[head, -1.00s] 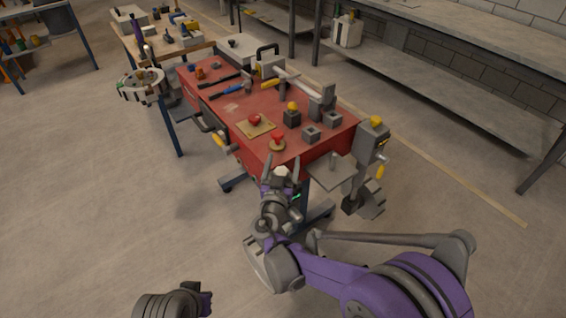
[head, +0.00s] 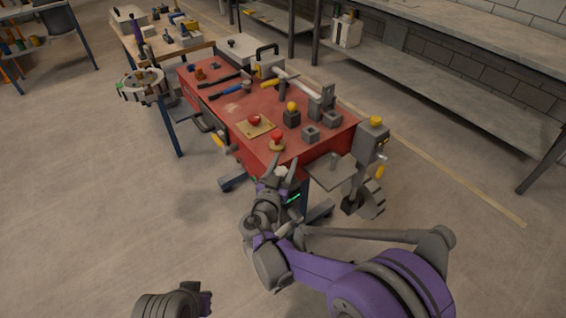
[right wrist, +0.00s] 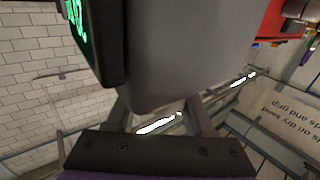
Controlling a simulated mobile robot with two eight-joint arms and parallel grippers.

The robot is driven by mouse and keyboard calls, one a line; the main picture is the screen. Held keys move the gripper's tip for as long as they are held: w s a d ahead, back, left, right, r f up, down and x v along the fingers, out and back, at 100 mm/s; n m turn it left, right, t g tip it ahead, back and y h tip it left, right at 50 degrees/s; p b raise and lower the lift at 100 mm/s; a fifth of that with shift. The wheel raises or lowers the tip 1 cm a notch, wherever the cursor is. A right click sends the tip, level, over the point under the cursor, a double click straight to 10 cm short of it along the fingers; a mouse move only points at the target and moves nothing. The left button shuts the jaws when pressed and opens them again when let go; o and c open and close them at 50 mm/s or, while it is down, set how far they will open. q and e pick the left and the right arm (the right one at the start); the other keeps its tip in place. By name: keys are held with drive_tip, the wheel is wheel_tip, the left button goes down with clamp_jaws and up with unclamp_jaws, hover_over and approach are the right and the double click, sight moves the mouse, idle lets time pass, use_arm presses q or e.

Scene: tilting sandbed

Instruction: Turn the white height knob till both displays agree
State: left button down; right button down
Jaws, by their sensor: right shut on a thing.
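The white height knob (head: 281,171) is at the near end of the red bench, mostly covered by my right gripper (head: 281,177). The right gripper is shut on it, with one finger on each side. In the right wrist view a large, pale, rounded body, which appears to be the knob (right wrist: 180,55), fills the space above the fingers (right wrist: 160,120). A dark display with green lit characters (right wrist: 78,20) stands beside it, cut off by the picture edge. A small green display (head: 294,198) shows beside the gripper. I cannot read either.
The red bench top (head: 225,110) holds a wooden plate with a red knob (head: 255,122), grey blocks and tools. A grey unit with a yellow top (head: 372,140) stands at its right end. Open floor (head: 90,220) lies to the left.

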drive_tip(key=m+h, duration=0.1)
drive_tip(key=m+g+h, duration=0.1)
drive_tip(key=h, duration=0.1)
drive_tip(key=m+g+h, duration=0.1)
drive_tip(key=shift+s+d+h, duration=0.2)
drive_tip(key=shift+d+h, duration=0.1)
drive_tip(key=shift+h, duration=0.1)
drive_tip(key=shift+s+d+m+g+h+p, duration=0.2)
drive_tip(key=shift+m+g+h, duration=0.8)
drive_tip(key=shift+g+h, duration=0.05)
drive_tip(key=shift+s+d+m+g+h+p, duration=0.15)
drive_tip(key=shift+d+m+g+h+p, duration=0.05)
drive_tip(key=shift+m+g+h, duration=0.85)
drive_tip(key=shift+c, duration=1.4)
unclamp_jaws()
drive_tip(key=v, duration=1.1)
drive_tip(key=shift+w, duration=0.1)
